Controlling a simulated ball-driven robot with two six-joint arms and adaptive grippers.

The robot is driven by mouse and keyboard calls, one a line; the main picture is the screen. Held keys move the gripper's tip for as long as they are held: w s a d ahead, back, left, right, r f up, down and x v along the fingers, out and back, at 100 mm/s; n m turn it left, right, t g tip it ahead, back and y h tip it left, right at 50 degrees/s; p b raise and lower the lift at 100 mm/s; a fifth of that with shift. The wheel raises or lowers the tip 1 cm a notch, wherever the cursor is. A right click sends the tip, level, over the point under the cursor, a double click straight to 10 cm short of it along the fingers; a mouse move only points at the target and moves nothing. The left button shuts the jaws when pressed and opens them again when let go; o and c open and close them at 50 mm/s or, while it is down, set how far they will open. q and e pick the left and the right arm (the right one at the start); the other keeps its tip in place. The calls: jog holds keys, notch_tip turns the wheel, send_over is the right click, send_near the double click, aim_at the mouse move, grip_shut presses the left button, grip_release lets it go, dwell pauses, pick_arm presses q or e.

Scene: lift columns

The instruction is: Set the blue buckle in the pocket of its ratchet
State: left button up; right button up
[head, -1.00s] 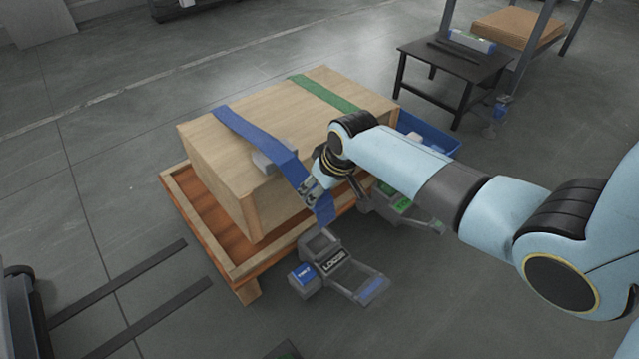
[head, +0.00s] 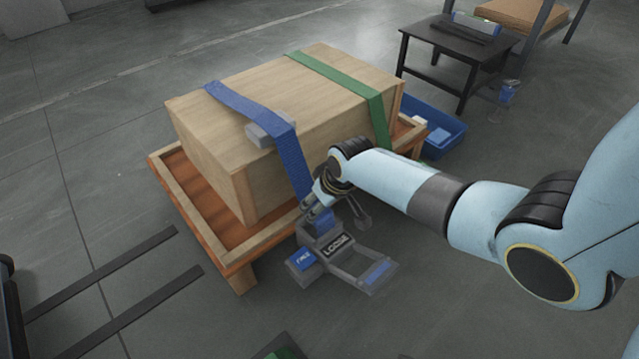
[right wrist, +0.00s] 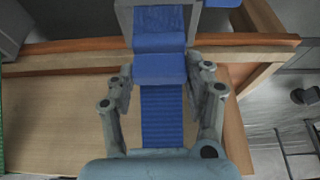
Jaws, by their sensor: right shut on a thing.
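The blue strap (head: 262,115) runs over the wooden crate and hangs down its near side. My right gripper (head: 313,207) is shut on the blue buckle (head: 322,222) at the strap's lower end. The buckle also shows between the fingers in the right wrist view (right wrist: 158,70). The grey ratchet (head: 345,258), marked LOOSE and with a blue tag, is just below the gripper. In the right wrist view, its grey frame (right wrist: 124,14) stands around the blue end piece. I cannot tell whether the buckle is seated in the pocket. My left gripper is out of view.
The wooden crate (head: 205,150) stands on an orange-floored pallet (head: 190,208). A green strap (head: 345,93) crosses it; my right arm hides much of the area below. A blue bin (head: 445,138) is behind. Dark forks (head: 110,275) lie at left.

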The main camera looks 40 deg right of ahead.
aim_at(322, 214)
jog(key=shift+f, duration=0.3)
jog(key=shift+w+f+b, duration=0.1)
jog(key=shift+f+b, duration=0.5)
jog(key=shift+f, duration=0.1)
jog(key=shift+f, duration=0.15)
jog(key=shift+f+b, duration=0.75)
jog(key=shift+f, duration=0.25)
jog(key=o, duration=1.5)
